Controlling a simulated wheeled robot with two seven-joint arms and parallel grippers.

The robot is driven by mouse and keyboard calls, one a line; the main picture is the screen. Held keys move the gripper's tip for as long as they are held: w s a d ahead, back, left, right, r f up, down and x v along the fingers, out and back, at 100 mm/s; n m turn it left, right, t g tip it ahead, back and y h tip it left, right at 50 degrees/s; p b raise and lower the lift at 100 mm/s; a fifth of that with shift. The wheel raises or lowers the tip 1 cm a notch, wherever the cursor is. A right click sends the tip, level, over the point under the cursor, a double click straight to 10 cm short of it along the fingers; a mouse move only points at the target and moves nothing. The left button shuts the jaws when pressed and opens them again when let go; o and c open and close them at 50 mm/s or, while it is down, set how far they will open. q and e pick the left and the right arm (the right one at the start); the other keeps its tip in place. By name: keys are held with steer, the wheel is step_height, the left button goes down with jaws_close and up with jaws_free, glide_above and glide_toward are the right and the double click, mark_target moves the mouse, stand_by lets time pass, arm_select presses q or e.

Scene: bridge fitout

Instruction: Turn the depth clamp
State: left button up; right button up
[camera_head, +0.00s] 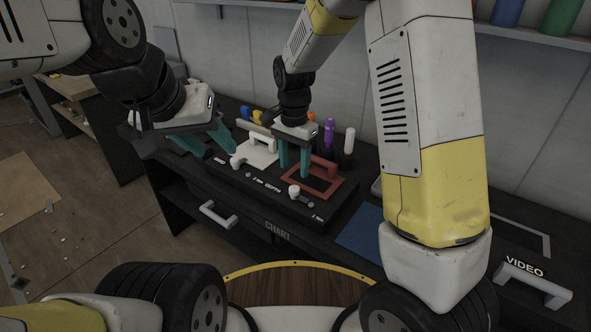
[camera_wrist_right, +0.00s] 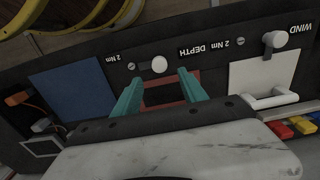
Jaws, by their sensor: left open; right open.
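The depth clamp is a white knob (camera_head: 294,191) at the front edge of a red frame (camera_head: 336,190) on the black console. In the right wrist view the knob (camera_wrist_right: 159,64) sits beside the DEPTH label, with the red frame (camera_wrist_right: 170,84) just behind it. My right gripper (camera_head: 295,173) is open over the red frame, its teal fingers pointing down. In the right wrist view its fingertips (camera_wrist_right: 160,76) are spread on either side of the frame, near the knob but not around it. My left gripper (camera_head: 220,153) is open and empty at the left, near the white plate.
A white plate (camera_head: 259,154) with a handle and its own knob (camera_head: 236,161) lies left of the red frame, marked WIND in the wrist view. Coloured blocks and bottles stand behind. A blue sheet (camera_head: 359,231) lies to the right. A drawer handle (camera_head: 219,215) juts out in front.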

mark_target(295, 188)
step_height(295, 188, down, 7)
steer(key=shift+f, duration=0.2)
stand_by(0.3)
jaws_close()
